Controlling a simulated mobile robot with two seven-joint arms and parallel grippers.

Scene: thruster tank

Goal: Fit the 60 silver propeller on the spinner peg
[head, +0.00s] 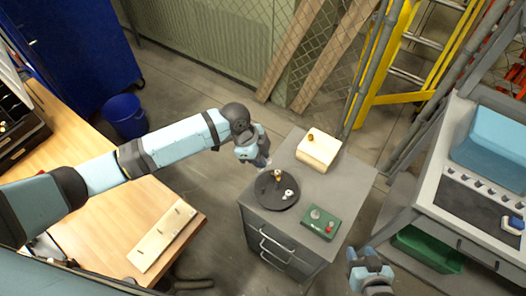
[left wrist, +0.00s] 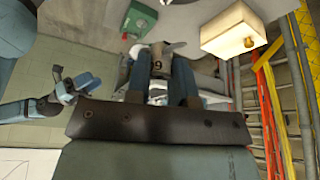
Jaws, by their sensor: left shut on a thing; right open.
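My left gripper (head: 262,160) is at the left edge of the grey cabinet, beside the dark round tray. In the head view the held piece is mostly hidden by the gripper. A green box (head: 318,232) with a pale round part (head: 315,213) and a red button stands on the cabinet's front right; this may be the spinner, but its peg is too small to make out. My right gripper (head: 369,265) is open and empty, right of the cabinet.
The dark round tray (head: 268,203) holds a gold piece (head: 277,174) and a silver-white piece (head: 288,194). A cream block (head: 318,152) with a gold knob stands at the cabinet's back. A wooden bench (head: 100,225) lies left; a sink counter (head: 440,140) stands right.

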